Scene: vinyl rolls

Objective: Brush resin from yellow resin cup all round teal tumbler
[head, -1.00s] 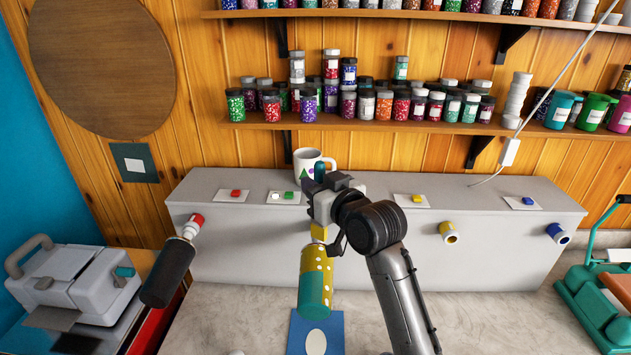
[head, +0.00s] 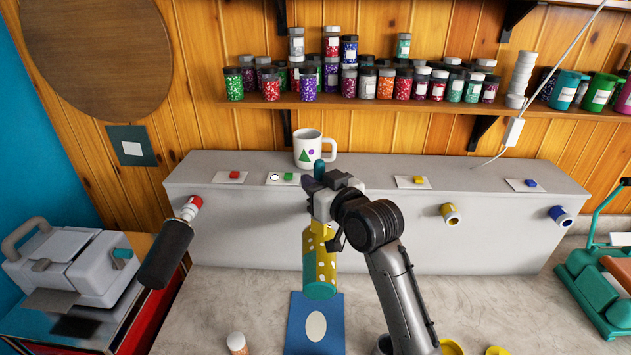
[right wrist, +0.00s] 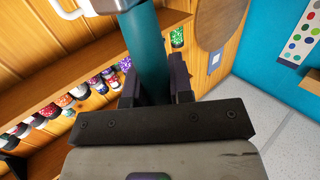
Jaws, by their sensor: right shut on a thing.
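The tumbler (head: 320,290) sticks out from the front of the grey box, tilted toward me in the head view. Its surface is teal with a broad yellow, white-dotted area on the right side. My right gripper (head: 322,200) is above the tumbler's back end, shut on an upright teal handle (head: 319,171), seemingly the brush. The handle also shows between the fingers in the right wrist view (right wrist: 149,55). The brush's lower end is hidden, so contact with the tumbler cannot be told. Two yellow items (head: 451,347) show partly at the bottom edge; I cannot tell which is the resin cup. My left gripper is out of view.
The grey box (head: 400,245) carries coloured buttons, a white mug (head: 310,150), and empty yellow (head: 450,213) and blue (head: 561,215) holders. A dark tumbler (head: 168,255) sits on the red holder. A blue mat (head: 300,335) lies below, with a small jar (head: 237,343) to its left.

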